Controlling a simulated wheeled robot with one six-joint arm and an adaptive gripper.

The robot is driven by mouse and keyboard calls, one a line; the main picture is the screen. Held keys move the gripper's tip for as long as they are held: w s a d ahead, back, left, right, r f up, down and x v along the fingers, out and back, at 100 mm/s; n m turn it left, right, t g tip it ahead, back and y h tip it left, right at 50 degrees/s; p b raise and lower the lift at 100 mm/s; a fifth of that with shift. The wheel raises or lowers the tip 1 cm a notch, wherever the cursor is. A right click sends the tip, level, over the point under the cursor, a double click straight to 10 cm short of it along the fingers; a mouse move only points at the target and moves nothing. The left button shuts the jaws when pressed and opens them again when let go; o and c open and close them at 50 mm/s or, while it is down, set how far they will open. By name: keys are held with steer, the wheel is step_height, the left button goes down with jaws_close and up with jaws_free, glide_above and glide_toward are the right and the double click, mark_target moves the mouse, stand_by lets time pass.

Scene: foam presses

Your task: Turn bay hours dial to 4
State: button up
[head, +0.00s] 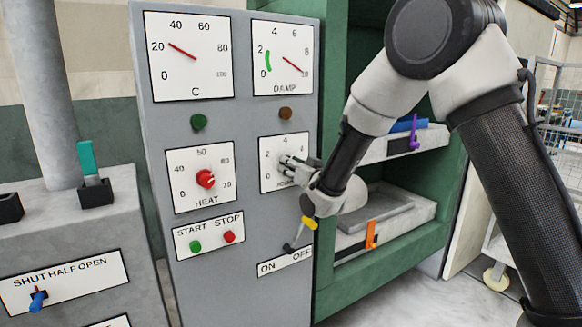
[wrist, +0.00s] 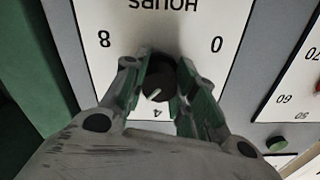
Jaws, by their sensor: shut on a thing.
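The bay hours dial is a dark round knob with a white pointer mark; it shows in the wrist view (wrist: 158,83) on a white plate (wrist: 205,22). That view is upside down, with HOURS at the top, 8 left, 0 right and 4 below the knob. The pointer mark slants down and left, towards the 8 side of the 4; its exact reading is unclear. My gripper (wrist: 163,86) is shut on the knob, one finger on each side. In the head view my gripper (head: 292,170) hides most of the knob on the HOURS plate (head: 268,145).
The red heat dial (head: 205,179) is left of the HOURS plate. START and STOP buttons (head: 212,238) and a yellow-tipped ON/OFF lever (head: 300,234) sit below. The green press (head: 395,262) with trays stands to the right, behind my arm.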

steer(key=n, duration=0.4)
steer(key=shift+f, duration=0.3)
steer(key=shift+d+n, duration=0.1)
steer(key=shift+n, duration=1.7)
steer(key=shift+f, duration=0.1)
steer(key=o, duration=1.1)
steer(key=shift+r, duration=0.2)
steer(key=v, duration=1.2)
steer(key=shift+d, duration=0.1)
